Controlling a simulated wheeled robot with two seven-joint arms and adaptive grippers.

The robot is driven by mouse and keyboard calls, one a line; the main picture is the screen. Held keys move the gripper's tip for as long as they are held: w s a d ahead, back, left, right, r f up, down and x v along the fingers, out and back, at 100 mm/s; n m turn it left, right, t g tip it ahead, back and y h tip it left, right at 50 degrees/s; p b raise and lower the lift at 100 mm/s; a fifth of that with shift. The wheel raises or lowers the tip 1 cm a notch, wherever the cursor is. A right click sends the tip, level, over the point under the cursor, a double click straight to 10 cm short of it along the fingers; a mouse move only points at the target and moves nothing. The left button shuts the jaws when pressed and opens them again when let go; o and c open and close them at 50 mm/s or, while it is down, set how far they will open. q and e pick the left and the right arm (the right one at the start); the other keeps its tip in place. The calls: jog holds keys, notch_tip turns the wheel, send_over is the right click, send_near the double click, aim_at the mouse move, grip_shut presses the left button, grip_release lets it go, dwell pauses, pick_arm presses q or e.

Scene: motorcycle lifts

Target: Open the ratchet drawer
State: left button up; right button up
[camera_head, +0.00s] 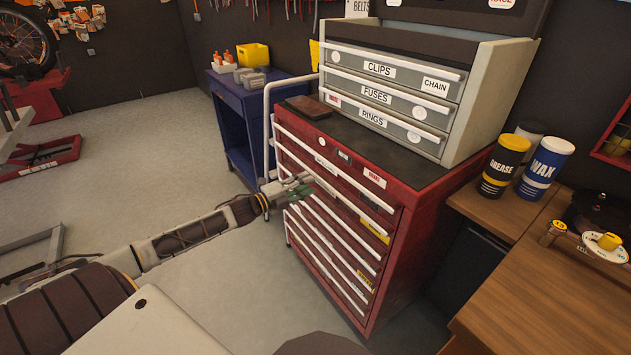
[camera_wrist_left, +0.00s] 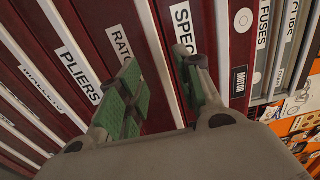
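The red tool cabinet (camera_head: 395,262) has several stacked drawers with long pale bar handles, and they look shut. In the left wrist view, the ratchet drawer (camera_wrist_left: 119,42) shows a partly covered label starting "RAT". It lies between the drawers labelled "PLIERS" (camera_wrist_left: 78,72) and "SPEC" (camera_wrist_left: 184,28). My left gripper (camera_head: 302,189) is at the left part of the cabinet front. In the left wrist view, its green-padded fingers (camera_wrist_left: 163,97) are apart, one on each side of the pale handle (camera_wrist_left: 152,35) beside the ratchet label. I cannot tell whether they touch it. My right gripper is not in view.
A grey drawer chest (camera_head: 455,105) labelled clips, fuses and rings stands on the cabinet. A blue cart (camera_head: 240,125) stands behind to the left. A wooden bench (camera_head: 535,275) with grease and wax tubs is at right. Floor left of the cabinet front is clear.

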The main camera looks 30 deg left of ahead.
aim_at(318, 179)
pick_arm(q)
jog(key=shift+x, duration=1.1)
jog(key=shift+b+x, duration=0.35)
jog(key=shift+x, duration=0.8)
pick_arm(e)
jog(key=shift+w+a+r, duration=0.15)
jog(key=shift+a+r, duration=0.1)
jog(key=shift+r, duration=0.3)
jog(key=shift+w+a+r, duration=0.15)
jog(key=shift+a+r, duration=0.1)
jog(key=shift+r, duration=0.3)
pick_arm(q)
jog(key=shift+w, duration=0.1)
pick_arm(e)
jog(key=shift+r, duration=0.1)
pick_arm(q)
jog(key=c, duration=0.7)
grip_shut()
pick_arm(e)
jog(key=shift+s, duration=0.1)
